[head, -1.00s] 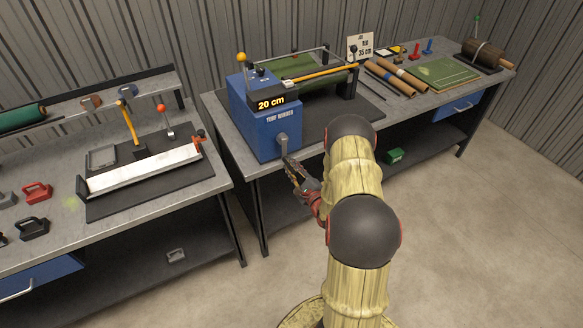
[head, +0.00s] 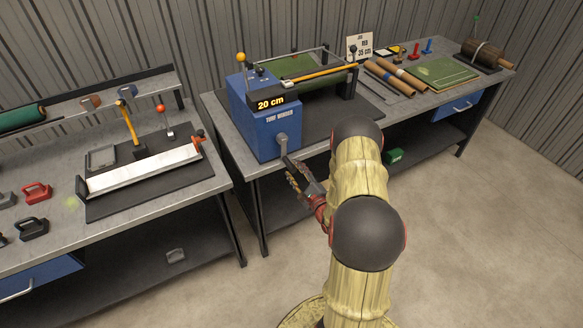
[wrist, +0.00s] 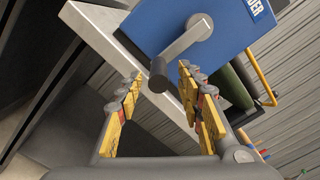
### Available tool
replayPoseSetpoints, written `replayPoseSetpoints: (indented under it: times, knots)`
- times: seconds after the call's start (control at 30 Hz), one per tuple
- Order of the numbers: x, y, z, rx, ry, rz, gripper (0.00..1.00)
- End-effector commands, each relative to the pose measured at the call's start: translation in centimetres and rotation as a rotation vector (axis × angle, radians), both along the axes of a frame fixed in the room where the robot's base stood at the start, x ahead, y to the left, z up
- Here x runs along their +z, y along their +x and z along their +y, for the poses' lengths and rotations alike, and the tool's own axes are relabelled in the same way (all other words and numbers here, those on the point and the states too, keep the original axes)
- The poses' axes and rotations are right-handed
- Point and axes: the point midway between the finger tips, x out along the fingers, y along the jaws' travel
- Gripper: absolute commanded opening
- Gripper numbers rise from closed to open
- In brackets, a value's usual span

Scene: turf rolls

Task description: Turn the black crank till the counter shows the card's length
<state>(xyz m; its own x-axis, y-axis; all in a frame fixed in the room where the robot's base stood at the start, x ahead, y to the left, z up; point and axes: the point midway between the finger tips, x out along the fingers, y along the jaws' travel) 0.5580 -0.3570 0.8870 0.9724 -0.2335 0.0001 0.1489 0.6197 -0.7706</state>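The blue turf winder (head: 262,125) stands on the bench, and its counter (head: 271,103) reads 20 cm. The card (head: 360,47) behind it reads 35 cm. The crank (head: 283,145) is on the winder's front face, its grey arm hanging down; the wrist view shows the arm (wrist: 182,40) and its dark handle (wrist: 158,76). My gripper (head: 299,183) is open just below the crank. In the wrist view its yellow-padded fingers (wrist: 160,88) are spread, with the handle end in line with the gap between them. No contact with the handle shows.
Brown rolls (head: 395,78) and a green turf piece (head: 442,73) lie on the bench right of the winder. The floor in front is clear.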

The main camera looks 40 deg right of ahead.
Motion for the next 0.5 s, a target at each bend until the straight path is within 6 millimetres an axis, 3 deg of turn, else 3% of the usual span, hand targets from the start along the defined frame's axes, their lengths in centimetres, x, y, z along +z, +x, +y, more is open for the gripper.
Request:
replayPoseSetpoints:
  times: [0.3,0.5]
  knots:
    - [0.0,-6.3,1.4,-0.003,0.001,0.001,0.38]
    - [0.0,-8.4,1.9,-0.001,0.000,0.000,0.38]
